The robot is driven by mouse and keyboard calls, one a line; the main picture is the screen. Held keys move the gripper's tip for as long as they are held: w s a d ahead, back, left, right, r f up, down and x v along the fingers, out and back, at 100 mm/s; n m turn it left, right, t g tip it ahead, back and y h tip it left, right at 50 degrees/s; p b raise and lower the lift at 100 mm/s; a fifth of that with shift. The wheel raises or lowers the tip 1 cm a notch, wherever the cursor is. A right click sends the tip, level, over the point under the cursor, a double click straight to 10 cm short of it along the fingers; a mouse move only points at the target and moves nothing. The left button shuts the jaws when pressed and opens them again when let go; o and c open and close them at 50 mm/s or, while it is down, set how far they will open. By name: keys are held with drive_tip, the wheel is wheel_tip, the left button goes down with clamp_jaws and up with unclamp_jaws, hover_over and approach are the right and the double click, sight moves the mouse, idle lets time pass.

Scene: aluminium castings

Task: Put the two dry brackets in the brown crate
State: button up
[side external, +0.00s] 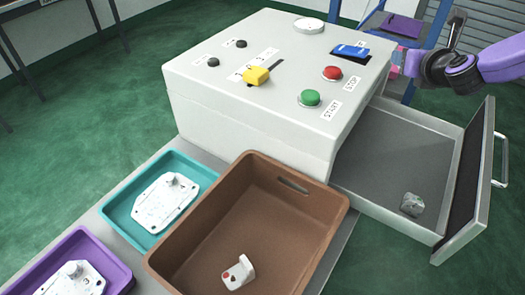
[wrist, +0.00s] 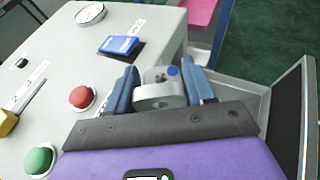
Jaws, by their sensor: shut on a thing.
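My gripper (wrist: 165,88) is shut on a light grey bracket (wrist: 155,97) with a round end and a blue spot. In the side view my gripper (side external: 400,62) is at the upper right, above the open drawer's back end and beside the machine top; the held bracket is hard to make out there. The brown crate (side external: 165,262) stands in front of the machine. A white bracket (side external: 238,272) with red marks lies inside it, near the front. A small grey piece (side external: 412,204) lies in the drawer's right part; its details are too small to tell.
The open drawer (side external: 385,160) extends right from the machine (side external: 215,100). Its dark front panel (side external: 466,185) stands high. Buttons, a yellow switch (side external: 256,76) and a blue switch (side external: 350,50) sit on the machine. A teal tray (side external: 118,213) and a purple tray (side external: 110,262) hold castings left of the crate.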

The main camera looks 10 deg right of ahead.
drive_tip(key=s+a+n+g+y, duration=0.2)
drive_tip(key=s+a+n+y, duration=0.45)
drive_tip(key=s+a, duration=0.5)
drive_tip(key=s+a+n+g+y, duration=0.2)
drive_tip(key=s+a+n+y, duration=0.6)
drive_tip(key=a, duration=0.7)
drive_tip(key=m+h, duration=0.1)
drive_tip(key=m, duration=0.2)
hover_over(255, 216)
wheel_tip(255, 216, down, 22)
drive_tip(key=r, duration=0.1)
drive_tip(key=shift+f+n, duration=0.25)
drive_tip(key=shift+f, duration=1.55)
drive_tip(key=shift+f, duration=0.6)
drive_tip(key=o, duration=1.1)
drive_tip(key=shift+h, duration=0.25)
